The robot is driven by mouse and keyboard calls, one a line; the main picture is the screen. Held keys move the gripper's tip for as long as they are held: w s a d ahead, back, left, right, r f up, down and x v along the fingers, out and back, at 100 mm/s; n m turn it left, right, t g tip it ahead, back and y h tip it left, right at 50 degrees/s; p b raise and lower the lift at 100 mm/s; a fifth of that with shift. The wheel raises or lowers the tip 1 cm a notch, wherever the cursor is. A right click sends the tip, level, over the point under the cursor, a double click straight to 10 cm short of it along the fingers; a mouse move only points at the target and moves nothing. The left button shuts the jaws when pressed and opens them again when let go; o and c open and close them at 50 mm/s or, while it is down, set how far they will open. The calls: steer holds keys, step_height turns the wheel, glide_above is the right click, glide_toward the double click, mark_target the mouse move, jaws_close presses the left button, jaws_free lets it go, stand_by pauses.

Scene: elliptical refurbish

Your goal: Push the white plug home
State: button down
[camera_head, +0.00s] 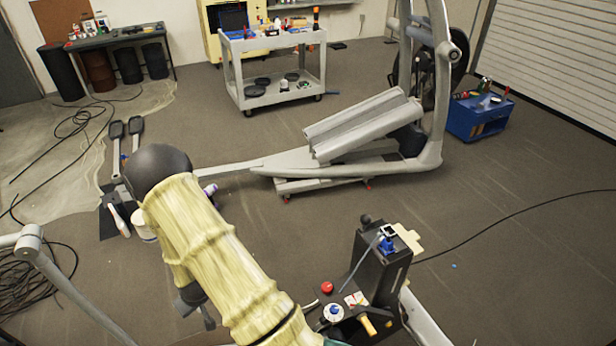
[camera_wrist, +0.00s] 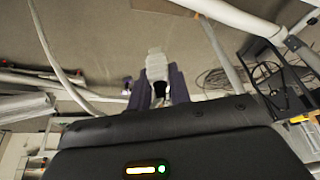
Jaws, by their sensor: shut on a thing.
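The white plug (camera_wrist: 156,66) shows in the wrist view, upright in the picture, with a dark part at its near end. My gripper (camera_wrist: 160,82) has purple fingers on both sides of the plug and is shut on it. The plug's far end points away from the wrist camera, toward the floor and grey bars. I cannot make out a socket, or whether the plug touches one.
The grey elliptical frame (camera_head: 350,165) stands beyond my arm. A black control box (camera_head: 378,265) with knobs stands at lower right. A white cart (camera_head: 275,75), a blue tool bin (camera_head: 480,118) and loose black cables (camera_head: 35,280) lie around. Carpet between them is largely clear.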

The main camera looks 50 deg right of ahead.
step_height(320, 180, up, 11)
steer(key=p, duration=0.9)
steer(key=shift+f, duration=0.1)
